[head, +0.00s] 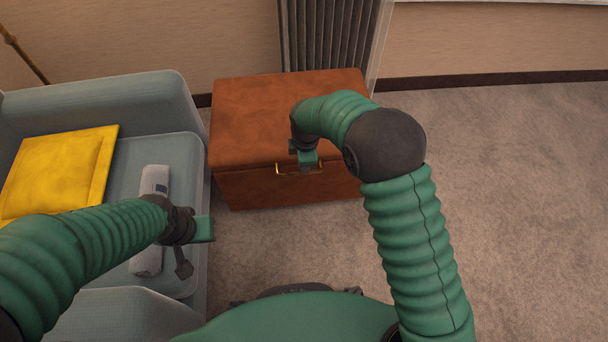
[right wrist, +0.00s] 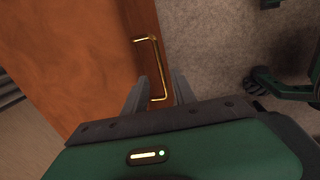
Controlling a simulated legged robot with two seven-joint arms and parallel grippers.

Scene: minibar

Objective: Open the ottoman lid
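The ottoman (head: 240,120) is a reddish-brown leather box beside the sofa, with its lid down. A thin brass handle (head: 287,172) is on its front face, near the top edge. My right gripper (head: 305,168) is at the front edge, by the handle. In the right wrist view, its two grey fingers (right wrist: 159,78) are apart, with the lower end of the handle (right wrist: 156,62) between or just beyond them; contact cannot be told. My left gripper (head: 183,262) hangs over the sofa's edge, away from the ottoman. Its finger gap is not clear.
A grey-blue sofa (head: 110,95) with a yellow cushion (head: 60,170) and a light grey roll (head: 152,185) stands at the left. A ribbed dark panel (head: 325,35) and the wall are behind the ottoman. Carpet (head: 510,190) at the right is clear.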

